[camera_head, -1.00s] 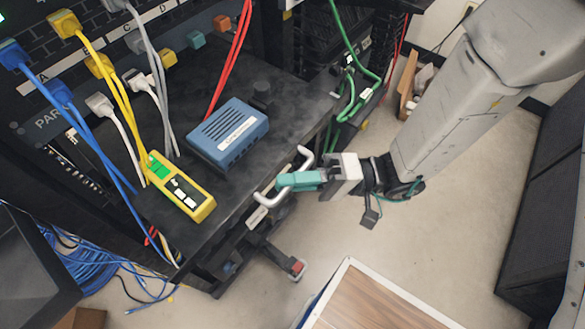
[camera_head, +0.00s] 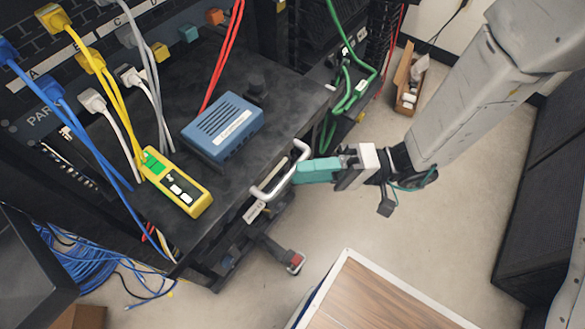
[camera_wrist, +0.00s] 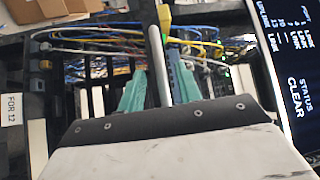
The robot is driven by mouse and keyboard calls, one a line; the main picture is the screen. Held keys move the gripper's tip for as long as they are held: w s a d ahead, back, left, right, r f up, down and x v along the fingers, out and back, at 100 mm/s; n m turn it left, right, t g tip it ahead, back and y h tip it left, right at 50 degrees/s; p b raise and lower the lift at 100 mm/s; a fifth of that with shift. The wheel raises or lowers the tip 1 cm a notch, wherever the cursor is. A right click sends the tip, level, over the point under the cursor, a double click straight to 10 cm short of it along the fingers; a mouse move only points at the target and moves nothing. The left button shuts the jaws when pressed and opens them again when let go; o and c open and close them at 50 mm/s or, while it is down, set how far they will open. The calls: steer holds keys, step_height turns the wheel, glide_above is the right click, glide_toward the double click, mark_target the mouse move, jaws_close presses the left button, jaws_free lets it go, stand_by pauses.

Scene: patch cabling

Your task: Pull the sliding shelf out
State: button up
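The sliding shelf (camera_head: 262,160) is a dark flat plate that juts out of the rack, with a light metal bar handle (camera_head: 283,173) on its front edge. My gripper (camera_head: 297,171) has teal fingers and is just to the right of the handle, pointing at it. In the wrist view the fingers (camera_wrist: 158,88) are spread apart, and the handle bar (camera_wrist: 155,50) lines up with the gap between them.
A blue box (camera_head: 223,128) and a yellow tester (camera_head: 178,185) with cables sit on the shelf. Red and green cables hang nearby. A wood-topped table (camera_head: 375,295) stands in front, a dark cabinet at right. Floor between is clear.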

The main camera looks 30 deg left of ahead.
steer(key=v, duration=0.4)
steer(key=shift+w, duration=0.1)
stand_by(0.4)
steer(key=s+d+r+m+h, duration=0.2)
steer(key=s+d+m+h, duration=0.1)
steer(key=d+h, duration=0.7)
steer(key=w+d+r+m+t+h, duration=0.1)
steer(key=d+r+m+t, duration=0.1)
steer(key=d+r+t, duration=0.3)
steer(key=w+d+r+m+t+h, duration=0.1)
steer(key=d+r+t, duration=0.4)
steer(key=d, duration=0.8)
steer(key=w+d+r+m+t+h, duration=0.1)
steer(key=d+r+m+t, duration=0.3)
steer(key=d, duration=0.5)
steer(key=shift+d+r+t+h, duration=0.4)
steer(key=shift+r+h, duration=0.3)
steer(key=shift+r, duration=0.2)
